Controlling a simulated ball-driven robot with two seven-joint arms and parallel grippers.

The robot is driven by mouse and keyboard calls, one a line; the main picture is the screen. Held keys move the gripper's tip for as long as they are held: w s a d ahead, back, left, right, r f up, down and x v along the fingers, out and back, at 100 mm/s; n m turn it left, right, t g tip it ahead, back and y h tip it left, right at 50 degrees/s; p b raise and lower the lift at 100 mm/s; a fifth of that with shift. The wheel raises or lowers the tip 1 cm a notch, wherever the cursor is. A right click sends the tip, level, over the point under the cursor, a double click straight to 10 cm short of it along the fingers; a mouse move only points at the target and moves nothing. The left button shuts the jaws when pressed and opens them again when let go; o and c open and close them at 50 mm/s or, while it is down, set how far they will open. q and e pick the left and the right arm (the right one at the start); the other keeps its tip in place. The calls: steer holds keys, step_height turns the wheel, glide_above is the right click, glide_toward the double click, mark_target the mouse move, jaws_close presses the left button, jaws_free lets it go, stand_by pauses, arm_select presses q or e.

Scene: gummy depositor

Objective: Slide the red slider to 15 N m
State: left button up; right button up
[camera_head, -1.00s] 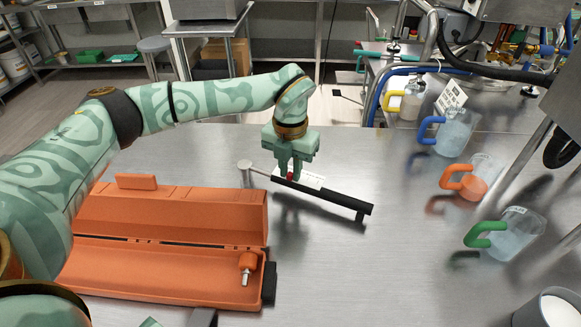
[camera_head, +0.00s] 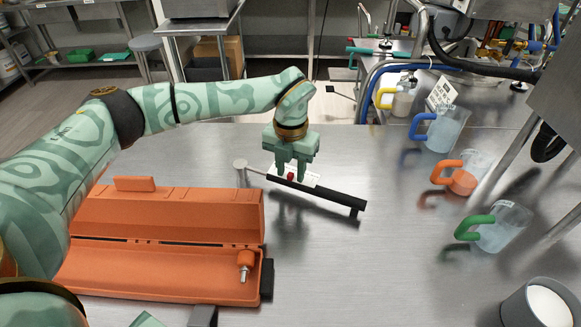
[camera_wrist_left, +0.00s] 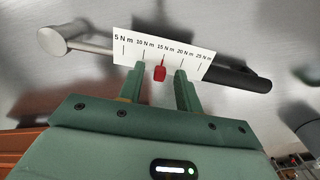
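The torque wrench (camera_head: 330,196) lies across the metal table, its silver head at the left and black handle at the right. Its white scale card (camera_wrist_left: 185,56) reads from 5 to 25 N m. The red slider (camera_wrist_left: 160,73) has its pointer line at the 15 N m mark; it also shows in the head view (camera_head: 291,177). My left gripper (camera_wrist_left: 160,84) is open, one finger on each side of the slider, with a visible gap on both sides. It points down over the wrench in the head view (camera_head: 291,172).
An open orange case (camera_head: 170,204) lies left of the wrench, with a small orange-handled tool (camera_head: 245,262) in it. Jugs with yellow, blue, orange (camera_head: 462,180) and green handles stand along the right. A white-filled container (camera_head: 540,304) is at the lower right. The table in front of the wrench is clear.

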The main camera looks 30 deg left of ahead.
mark_target(291, 173)
arm_select(q)
step_height(291, 173, up, 16)
steer(key=p, duration=0.3)
steer(key=shift+r, duration=0.15)
